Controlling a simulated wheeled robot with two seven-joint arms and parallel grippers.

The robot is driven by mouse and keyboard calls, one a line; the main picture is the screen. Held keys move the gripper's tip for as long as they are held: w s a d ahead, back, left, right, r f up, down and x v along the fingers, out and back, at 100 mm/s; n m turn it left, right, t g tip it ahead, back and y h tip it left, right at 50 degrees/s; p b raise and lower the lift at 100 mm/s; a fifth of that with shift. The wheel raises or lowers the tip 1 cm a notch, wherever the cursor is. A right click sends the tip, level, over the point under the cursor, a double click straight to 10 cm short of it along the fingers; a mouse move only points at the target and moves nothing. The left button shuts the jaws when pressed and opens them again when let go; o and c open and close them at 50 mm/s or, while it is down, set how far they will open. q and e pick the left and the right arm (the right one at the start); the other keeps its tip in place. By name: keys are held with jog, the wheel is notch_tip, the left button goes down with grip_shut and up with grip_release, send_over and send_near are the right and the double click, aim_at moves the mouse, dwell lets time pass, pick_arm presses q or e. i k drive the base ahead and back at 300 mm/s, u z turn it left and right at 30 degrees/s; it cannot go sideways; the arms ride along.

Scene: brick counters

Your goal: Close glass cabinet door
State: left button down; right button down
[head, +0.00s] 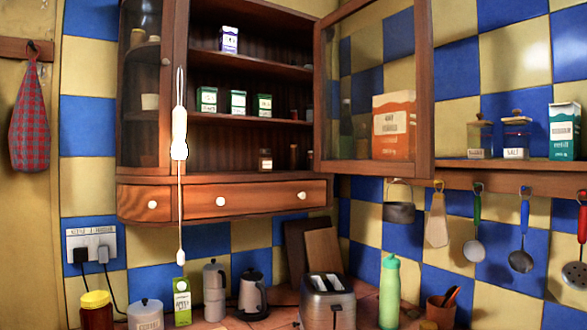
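The wooden wall cabinet (250,18) hangs at the upper middle of the head view. Its glass door (424,95) stands wide open, swung out to the right of the open shelves. The door has a brown wooden frame and a clear pane. An orange box (394,125) shows through the pane. Small boxes and jars stand on the open shelves, among them a white and blue box (229,40) and a green tin (207,99). Neither of my grippers is in view.
A white pull cord (180,130) hangs before the cabinet. Below stand a toaster (327,299), kettle (252,293), moka pot (214,289) and green bottle (389,290). Utensils, including a blue-handled ladle (521,245), hang from a rail right of the door. A shelf (510,164) holds jars.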

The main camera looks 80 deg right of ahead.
aim_at(424, 167)
jog(key=k, duration=0.55)
jog(key=z, duration=0.9)
